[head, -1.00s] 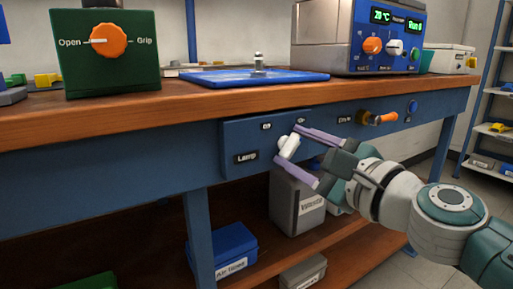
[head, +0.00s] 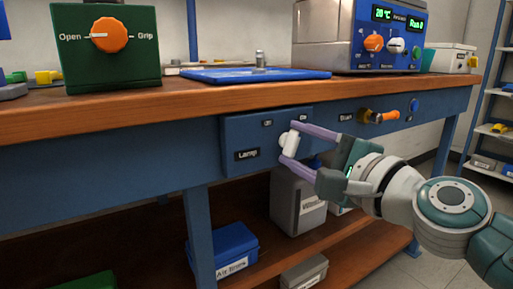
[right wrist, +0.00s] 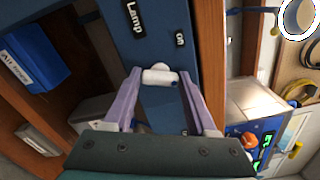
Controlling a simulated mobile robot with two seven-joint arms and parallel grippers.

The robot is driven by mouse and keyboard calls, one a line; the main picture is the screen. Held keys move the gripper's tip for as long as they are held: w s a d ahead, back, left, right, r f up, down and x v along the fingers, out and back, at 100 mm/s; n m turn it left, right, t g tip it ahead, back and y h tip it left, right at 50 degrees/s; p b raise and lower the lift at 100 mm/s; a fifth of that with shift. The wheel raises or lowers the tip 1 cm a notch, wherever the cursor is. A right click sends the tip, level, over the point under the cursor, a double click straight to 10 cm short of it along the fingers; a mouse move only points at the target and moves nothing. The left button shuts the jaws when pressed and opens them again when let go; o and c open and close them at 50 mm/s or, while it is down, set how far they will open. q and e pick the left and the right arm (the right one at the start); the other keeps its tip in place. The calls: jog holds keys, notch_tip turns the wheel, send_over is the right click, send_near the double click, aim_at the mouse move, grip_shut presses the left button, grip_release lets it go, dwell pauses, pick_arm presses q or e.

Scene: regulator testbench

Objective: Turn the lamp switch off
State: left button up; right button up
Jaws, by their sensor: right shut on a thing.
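The lamp switch (head: 290,143) is a white bar handle on a blue panel (head: 240,135) under the bench top. The panel bears a "Lamp" label at lower left and two small position labels above. In the head view the handle stands nearly upright, below and between these labels. My right gripper (head: 287,145) has its purple fingers above and below the handle and is shut on it. In the right wrist view the handle (right wrist: 160,76) lies crosswise between the fingertips (right wrist: 160,80). My left gripper is not in view.
A grey bin (head: 297,200) and a blue box (head: 235,247) stand on the shelf below.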

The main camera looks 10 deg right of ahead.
jog(key=n, duration=0.3)
jog(key=shift+n+b, duration=0.3)
jog(key=shift+n, duration=0.1)
jog(key=n, duration=0.2)
jog(key=shift+n, duration=0.4)
jog(key=n, duration=0.4)
jog(key=shift+n, duration=0.7)
jog(key=o, duration=1.4)
jog(key=shift+c, duration=0.2)
